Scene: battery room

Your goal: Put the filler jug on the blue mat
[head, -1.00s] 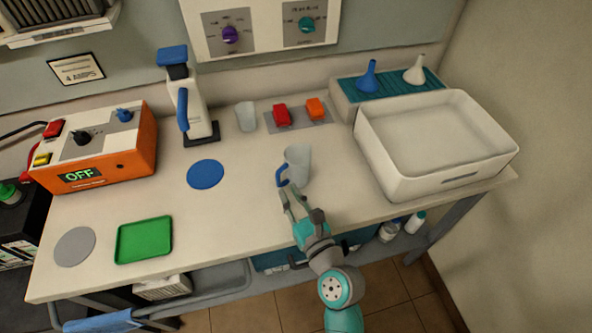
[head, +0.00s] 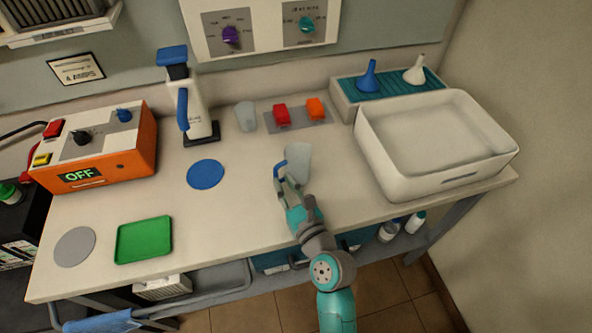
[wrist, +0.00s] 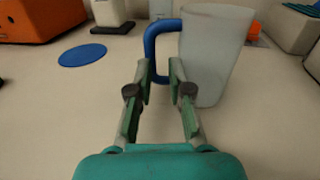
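The filler jug (head: 299,162), a translucent whitish cup with a blue handle (wrist: 151,48), stands upright on the bench. It also shows in the wrist view (wrist: 212,60), to the right of centre. My gripper (head: 283,182) is at the jug's handle side. In the wrist view my gripper (wrist: 159,72) is open, with a gap between its fingertips, and the lower part of the handle lies just beyond or between them. I cannot tell whether they touch it. The blue mat (head: 205,174) is a flat, empty disc left of the jug, also seen in the wrist view (wrist: 82,55).
A grey disc (head: 75,246) and a green tray (head: 144,240) lie at the front left. A white bottle with blue handle (head: 199,112), a clear cup (head: 246,116) and red and orange blocks stand behind. A white basin (head: 393,172) is right. The bench between jug and mat is clear.

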